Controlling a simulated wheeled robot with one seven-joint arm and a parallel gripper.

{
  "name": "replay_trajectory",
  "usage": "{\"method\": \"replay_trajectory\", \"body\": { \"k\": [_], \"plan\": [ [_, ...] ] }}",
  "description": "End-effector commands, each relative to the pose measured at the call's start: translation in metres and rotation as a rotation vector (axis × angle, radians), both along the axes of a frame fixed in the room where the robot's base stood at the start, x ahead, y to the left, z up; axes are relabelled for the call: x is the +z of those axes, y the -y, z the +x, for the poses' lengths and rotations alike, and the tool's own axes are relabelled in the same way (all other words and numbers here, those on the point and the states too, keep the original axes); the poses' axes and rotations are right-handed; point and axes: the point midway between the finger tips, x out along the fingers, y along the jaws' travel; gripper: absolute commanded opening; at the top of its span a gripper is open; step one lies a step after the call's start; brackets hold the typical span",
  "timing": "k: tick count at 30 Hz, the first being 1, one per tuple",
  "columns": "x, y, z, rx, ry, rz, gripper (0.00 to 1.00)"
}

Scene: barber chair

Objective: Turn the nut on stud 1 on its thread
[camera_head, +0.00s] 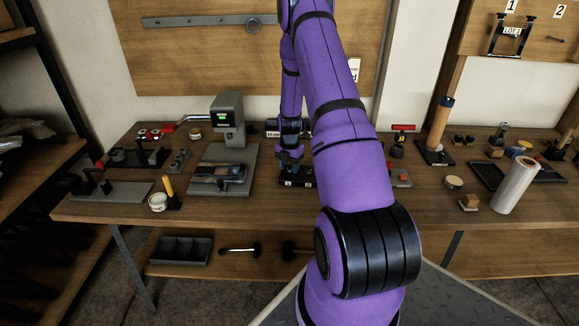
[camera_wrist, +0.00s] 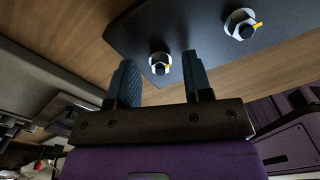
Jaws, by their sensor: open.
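Two shiny hex nuts, each with a dark stud end in it and a yellow mark, sit on a dark plate (camera_wrist: 205,35) in the wrist view. The near nut (camera_wrist: 160,63) lies in line with the gap between my fingertips, with room on both sides. The other nut (camera_wrist: 242,24) is off to the upper right. My gripper (camera_wrist: 160,76) is open and empty. In the head view my gripper (camera_head: 289,159) points down over the left part of the plate (camera_head: 297,178). The stud numbers are too small to read surely, and my gripper and arm hide the nuts there.
A grey press-like machine (camera_head: 228,118) on a base stands left of my gripper. A white roll (camera_head: 514,185) and a dark tray (camera_head: 490,178) are farther right. The bench front is mostly clear.

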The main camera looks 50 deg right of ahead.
Motion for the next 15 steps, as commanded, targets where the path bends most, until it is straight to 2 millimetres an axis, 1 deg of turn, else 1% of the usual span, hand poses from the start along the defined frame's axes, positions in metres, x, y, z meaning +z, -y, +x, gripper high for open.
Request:
{"method": "replay_trajectory", "body": {
  "k": [8, 11, 12, 14, 15],
  "plan": [
    [-0.0014, 0.0, -0.0001, 0.0, 0.0, 0.0, 0.46],
    [-0.0013, 0.0, -0.0001, 0.0, 0.0, 0.0, 0.25],
    [-0.0013, 0.0, -0.0001, 0.0, 0.0, 0.0, 0.16],
    [-0.0013, 0.0, -0.0001, 0.0, 0.0, 0.0, 0.02],
    [-0.0013, 0.0, -0.0001, 0.0, 0.0, 0.0, 0.0]
  ]
}}
